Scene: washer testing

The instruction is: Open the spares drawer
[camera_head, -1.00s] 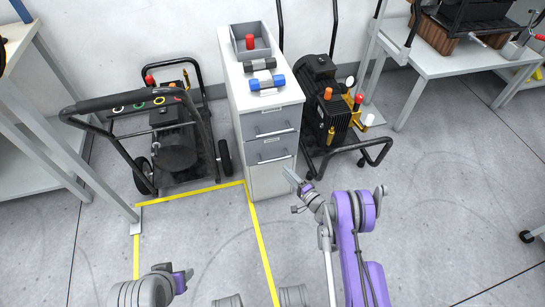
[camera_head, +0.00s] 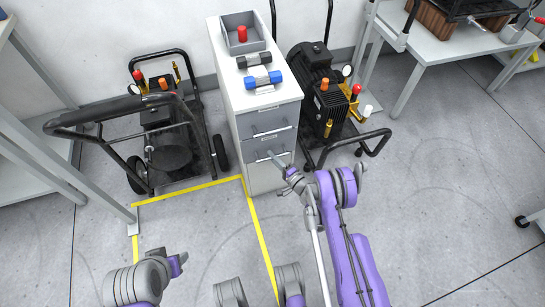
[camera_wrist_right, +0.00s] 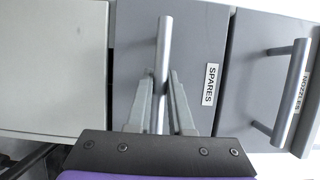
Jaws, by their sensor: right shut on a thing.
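The spares drawer (camera_head: 262,148) is the lower grey drawer of the white cabinet (camera_head: 241,98). It looks closed, flush with the front. In the right wrist view its face (camera_wrist_right: 198,45) carries a SPARES label (camera_wrist_right: 210,85) beside a bar handle (camera_wrist_right: 164,45). My right gripper (camera_head: 272,156) is at this drawer's front; in the wrist view its fingers (camera_wrist_right: 161,92) lie on both sides of the handle and are shut on it. My left gripper (camera_head: 180,264) is low at the left, away from the cabinet; its jaws are too small to read.
The nozzles drawer (camera_head: 262,121) is directly above. A grey bin (camera_head: 228,38) with a red part and two dumbbell-shaped parts (camera_head: 262,80) sit on the cabinet. Wheeled machines (camera_head: 165,140) (camera_head: 318,95) flank it. The floor before it is clear, with yellow tape (camera_head: 262,240).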

